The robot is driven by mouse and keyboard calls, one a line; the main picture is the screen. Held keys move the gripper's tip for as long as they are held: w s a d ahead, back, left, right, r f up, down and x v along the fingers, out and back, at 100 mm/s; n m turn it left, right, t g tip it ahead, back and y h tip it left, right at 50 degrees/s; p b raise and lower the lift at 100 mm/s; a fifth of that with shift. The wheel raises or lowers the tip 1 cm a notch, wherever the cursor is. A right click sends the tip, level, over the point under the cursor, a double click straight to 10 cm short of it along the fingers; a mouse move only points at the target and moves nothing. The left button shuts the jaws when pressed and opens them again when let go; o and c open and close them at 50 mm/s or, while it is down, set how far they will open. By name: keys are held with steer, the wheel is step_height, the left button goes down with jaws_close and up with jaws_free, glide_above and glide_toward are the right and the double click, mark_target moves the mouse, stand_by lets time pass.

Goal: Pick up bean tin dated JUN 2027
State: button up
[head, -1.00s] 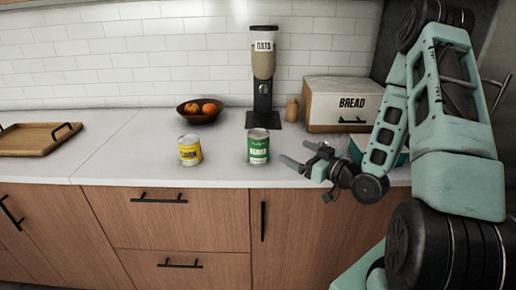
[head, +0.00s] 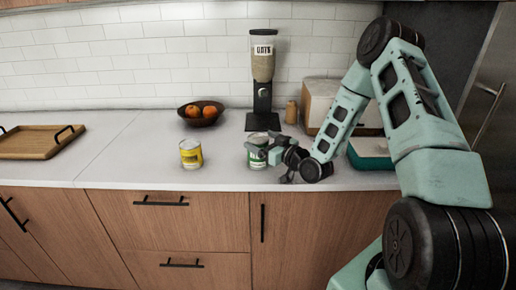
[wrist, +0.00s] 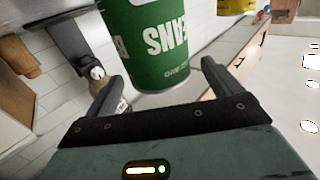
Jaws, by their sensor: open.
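The green tin (head: 257,150) stands upright on the white counter. In the wrist view the green tin (wrist: 155,45) shows upside down, with "BEANS" on its label; I cannot read a date. My gripper (head: 268,158) is at the tin's right side, its fingers partly overlapping the tin in the head view. In the wrist view my gripper (wrist: 162,82) is open, with a finger on each side of the tin's lower part and gaps visible. A yellow tin (head: 190,154) stands to the left; its label is too small to read.
A fruit bowl (head: 201,118) with oranges and an oats dispenser (head: 263,70) stand behind the tins. A bread box (head: 318,98) and a teal-sided container (head: 370,160) are at the right, partly behind my arm. A wooden tray (head: 40,143) lies far left. The counter between tray and yellow tin is clear.

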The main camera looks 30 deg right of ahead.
steer(key=shift+w+a, duration=0.2)
steer(key=shift+w, duration=1)
steer(key=c, duration=1.3)
steer(key=shift+c, duration=0.4)
steer(key=shift+r, duration=0.2)
